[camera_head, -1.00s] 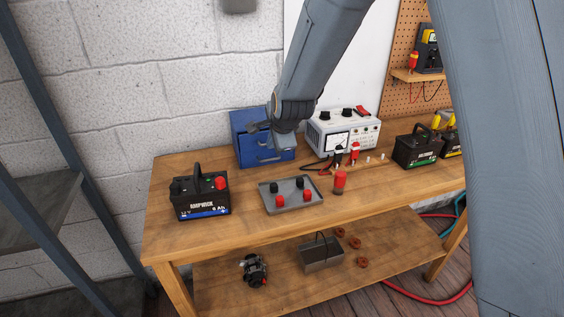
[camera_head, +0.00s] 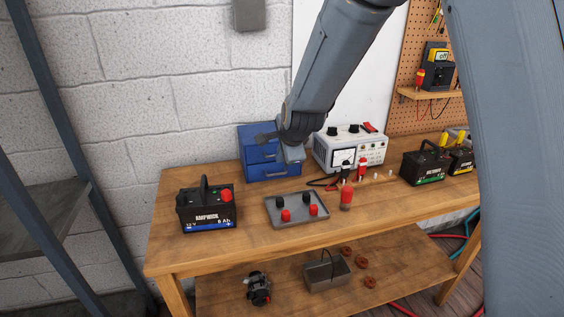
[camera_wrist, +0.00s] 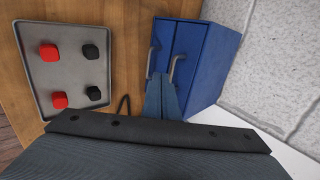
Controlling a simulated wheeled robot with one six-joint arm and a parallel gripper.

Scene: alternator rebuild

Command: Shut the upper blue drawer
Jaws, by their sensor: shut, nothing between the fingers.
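The blue drawer cabinet (camera_head: 248,143) stands at the back of the workbench against the wall. My gripper (camera_head: 292,156) is in front of its right part and hides some of the fronts. In the wrist view the upper blue drawer (camera_wrist: 190,48) and the lower blue drawer (camera_wrist: 163,42) lie side by side, each with a grey bar handle. Their fronts look about flush, with no open gap that I can see. My gripper's fingers (camera_wrist: 160,80) are shut and empty, close to the drawer fronts near the handles. Whether they touch is unclear.
A grey tray (camera_head: 297,220) with red and black caps lies in front of the cabinet. A battery (camera_head: 208,210) stands to the left, a white meter unit (camera_head: 350,152) to the right. The wall is close behind.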

